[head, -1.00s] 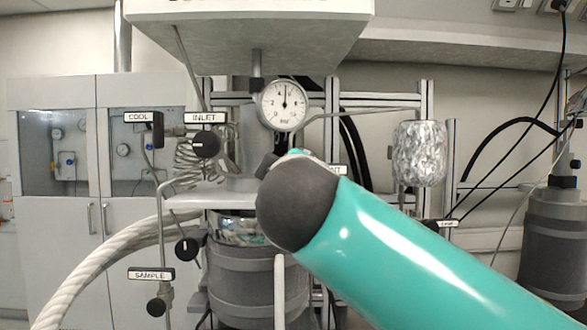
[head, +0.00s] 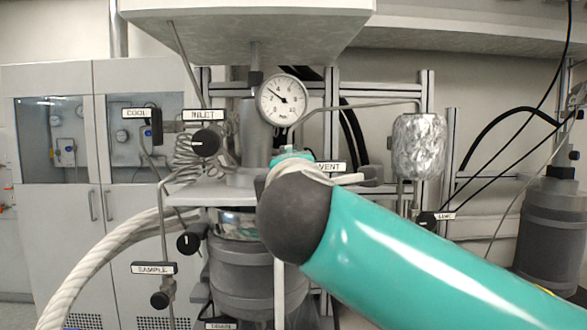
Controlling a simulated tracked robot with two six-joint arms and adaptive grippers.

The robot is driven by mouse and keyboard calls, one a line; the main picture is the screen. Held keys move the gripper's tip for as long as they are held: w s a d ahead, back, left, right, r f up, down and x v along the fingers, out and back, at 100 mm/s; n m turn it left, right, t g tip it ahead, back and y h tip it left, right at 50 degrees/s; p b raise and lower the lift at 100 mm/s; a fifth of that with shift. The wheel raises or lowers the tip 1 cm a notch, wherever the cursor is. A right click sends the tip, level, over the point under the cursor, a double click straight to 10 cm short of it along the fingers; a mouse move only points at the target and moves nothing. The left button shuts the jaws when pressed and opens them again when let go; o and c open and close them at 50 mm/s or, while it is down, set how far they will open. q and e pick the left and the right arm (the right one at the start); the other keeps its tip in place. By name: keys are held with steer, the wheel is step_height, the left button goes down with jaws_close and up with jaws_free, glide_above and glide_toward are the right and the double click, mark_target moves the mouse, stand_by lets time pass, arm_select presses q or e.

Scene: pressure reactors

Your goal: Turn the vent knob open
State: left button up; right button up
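The VENT label (head: 329,167) shows just above my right arm, right of the pressure gauge (head: 283,100). The gauge needle points to the upper left. I cannot clearly see the vent knob. A dark grey part (head: 370,175) shows right of the label, and I cannot tell whether it is the knob or part of my gripper. My teal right arm comes in from the lower right, its dark grey joint in front of the reactor. My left gripper is not in view.
The INLET knob (head: 206,142), COOL knob (head: 154,127) and SAMPLE knob (head: 160,299) stand on the left piping. A braided hose (head: 95,265) curves at lower left. A foil-wrapped vessel (head: 418,146) hangs at right. A shelf (head: 250,25) overhangs the reactor (head: 250,280).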

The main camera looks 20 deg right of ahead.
steer(key=shift+w+a+f, duration=0.1)
steer(key=shift+a+f, duration=0.1)
steer(key=shift+f, duration=0.15)
steer(key=o, duration=1.1)
steer(key=shift+o, duration=0.2)
steer(key=shift+r, duration=0.1)
steer(key=shift+d+r, duration=0.1)
steer(key=shift+r, duration=0.05)
